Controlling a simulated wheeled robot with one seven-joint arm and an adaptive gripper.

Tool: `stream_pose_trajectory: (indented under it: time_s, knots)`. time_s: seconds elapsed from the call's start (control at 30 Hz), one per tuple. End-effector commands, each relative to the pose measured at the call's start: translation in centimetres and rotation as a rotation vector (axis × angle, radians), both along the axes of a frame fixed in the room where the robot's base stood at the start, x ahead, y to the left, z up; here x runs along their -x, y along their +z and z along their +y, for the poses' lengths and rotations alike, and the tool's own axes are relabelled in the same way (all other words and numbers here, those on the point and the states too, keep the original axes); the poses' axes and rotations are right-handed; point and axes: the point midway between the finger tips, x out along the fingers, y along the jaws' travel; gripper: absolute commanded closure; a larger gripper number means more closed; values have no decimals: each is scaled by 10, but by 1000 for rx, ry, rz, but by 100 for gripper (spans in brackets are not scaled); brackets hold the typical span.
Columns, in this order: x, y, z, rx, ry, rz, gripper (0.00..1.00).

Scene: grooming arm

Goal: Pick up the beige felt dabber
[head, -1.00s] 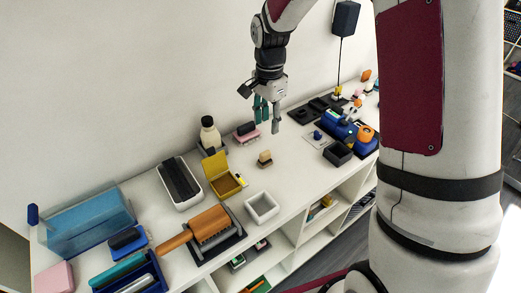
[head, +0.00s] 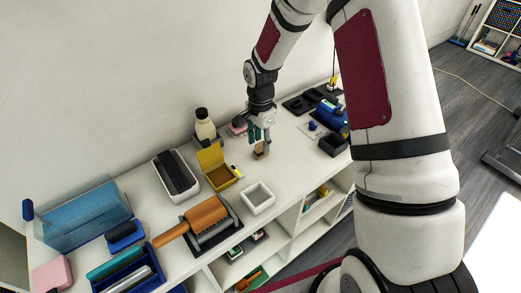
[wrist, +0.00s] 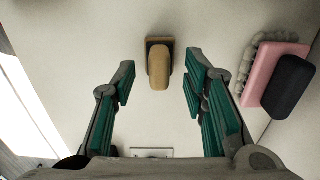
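The beige felt dabber (head: 259,152) stands on the white counter, directly under my gripper in the head view and partly hidden by the fingers. In the wrist view the dabber (wrist: 159,66) shows as a rounded tan block on a dark brown base, at the top centre. My gripper (head: 260,137) points down with its teal-padded fingers apart. In the wrist view the gripper (wrist: 159,82) is open and empty, its fingertips left and right of the dabber's near end with clear gaps on both sides. I cannot tell how far above the counter the fingertips are.
A pink brush with a dark block (wrist: 282,78) lies right of the dabber in the wrist view. A yellow open box (head: 217,170), a white square tray (head: 257,198) and a bottle (head: 205,127) stand to the left. A dark box (head: 334,145) stands right.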

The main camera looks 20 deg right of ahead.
Motion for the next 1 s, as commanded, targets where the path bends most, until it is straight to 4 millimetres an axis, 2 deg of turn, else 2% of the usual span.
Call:
stream_pose_trajectory:
  time_s: [0.13,0.4,0.43,0.6,1.0]
  knots:
    - [0,-17,0,0,0,1,60]
    - [0,-20,0,1,1,0,60]
    - [0,-20,0,1,1,0,62]
    - [0,-20,0,0,1,0,100]
    - [0,-17,0,1,0,0,100]
